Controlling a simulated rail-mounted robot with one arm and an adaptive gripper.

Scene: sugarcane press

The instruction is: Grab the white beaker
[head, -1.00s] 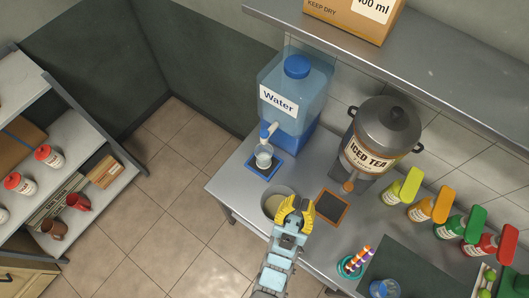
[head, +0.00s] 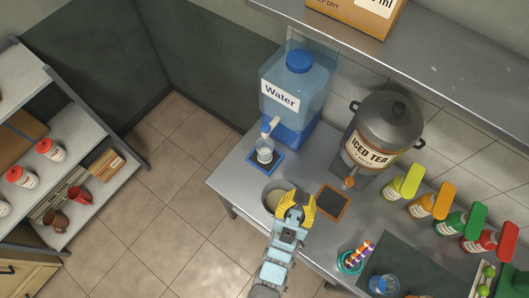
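A clear, whitish cup (head: 264,155) stands upright on a blue-edged pad under the tap of the water dispenser (head: 293,100). I cannot tell for sure which of these is the white beaker. My gripper (head: 297,204), with yellow fingers, is over the right side of the round vessel and hides part of it. Whether the fingers touch it, and how far apart they are, is not clear. The cup under the tap is apart from my gripper.
An iced tea urn (head: 384,135) stands right of the water dispenser, with an orange-edged pad (head: 333,202) before it. Several coloured bottles (head: 447,211) line the wall. A straw holder (head: 352,261) and a blue glass (head: 383,285) are at lower right. A shelf (head: 450,82) overhangs the back.

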